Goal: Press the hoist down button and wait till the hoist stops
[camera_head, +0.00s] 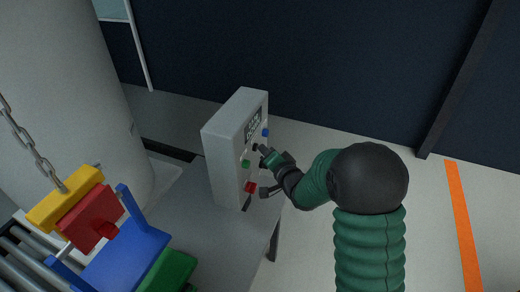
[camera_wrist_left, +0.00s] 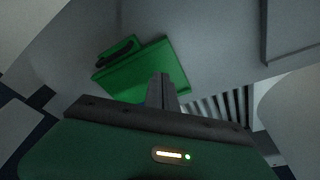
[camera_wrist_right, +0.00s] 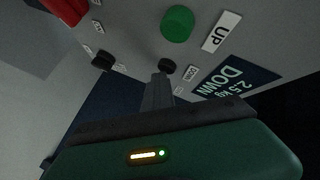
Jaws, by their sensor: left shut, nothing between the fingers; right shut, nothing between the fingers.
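The grey control box (camera_head: 222,150) stands upright on the table in the head view. The right wrist view shows its green button (camera_wrist_right: 177,23) beside an UP label (camera_wrist_right: 221,32), and a black button (camera_wrist_right: 167,66) beside a small DOWN label (camera_wrist_right: 190,74). My right gripper (camera_wrist_right: 160,80) is shut and empty, its fingertips close below the black button; I cannot tell if they touch it. In the head view the hoist chain (camera_head: 33,148) hangs down to a yellow block (camera_head: 64,198). My left gripper (camera_wrist_left: 161,82) is shut and empty, in front of a green block (camera_wrist_left: 138,65).
A large pale tank (camera_head: 70,90) stands at the left. A red button (camera_head: 250,187) is low on the box. The grey table (camera_head: 215,235) has bare room before the box.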

